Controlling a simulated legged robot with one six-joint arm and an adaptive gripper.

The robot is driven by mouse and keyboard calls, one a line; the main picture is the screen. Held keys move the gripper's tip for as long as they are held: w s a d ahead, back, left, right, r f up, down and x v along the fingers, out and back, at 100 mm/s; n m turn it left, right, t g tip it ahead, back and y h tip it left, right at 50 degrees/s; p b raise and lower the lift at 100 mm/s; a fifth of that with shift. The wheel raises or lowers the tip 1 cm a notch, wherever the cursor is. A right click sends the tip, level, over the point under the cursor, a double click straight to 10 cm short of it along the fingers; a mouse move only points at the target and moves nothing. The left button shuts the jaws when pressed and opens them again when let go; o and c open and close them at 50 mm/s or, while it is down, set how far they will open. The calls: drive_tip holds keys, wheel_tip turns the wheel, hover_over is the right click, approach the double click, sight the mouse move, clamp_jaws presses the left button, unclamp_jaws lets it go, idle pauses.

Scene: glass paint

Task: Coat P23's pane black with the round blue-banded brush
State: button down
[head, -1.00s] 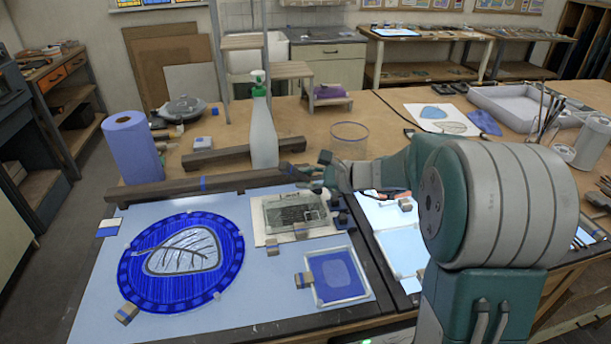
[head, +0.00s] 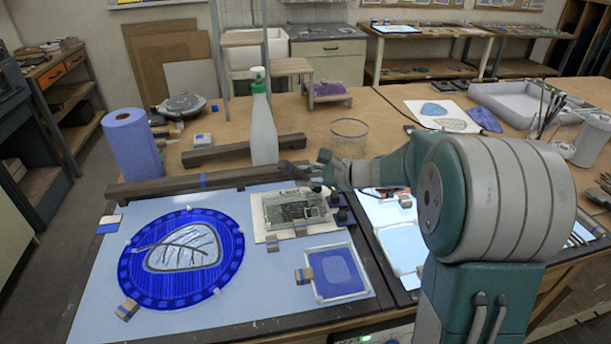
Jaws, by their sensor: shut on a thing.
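My gripper (head: 302,170) is at the far edge of the light blue work mat, above and behind a grey pane (head: 288,210) on a white sheet. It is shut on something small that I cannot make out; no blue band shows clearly. The round blue pane (head: 135,285) with a pale leaf and dark veins lies on the left of the mat. A small blue rectangular pane (head: 322,273) in a pale frame lies front right. No label is readable, so I cannot tell which pane is P23.
Dark wooden bars (head: 155,189) lie behind the mat. A spray bottle (head: 263,135) and a blue paper roll (head: 132,145) stand there. A clear glass jar (head: 349,136) is behind my gripper. A lit panel (head: 402,245) lies right. Small blocks sit at the panes' edges.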

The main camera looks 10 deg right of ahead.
drive_tip(key=a, duration=1.2)
idle(1.2)
drive_tip(key=shift+a, duration=0.1)
wheel_tip(320, 180, up, 5)
drive_tip(key=shift+f, duration=0.1)
idle(0.5)
idle(0.6)
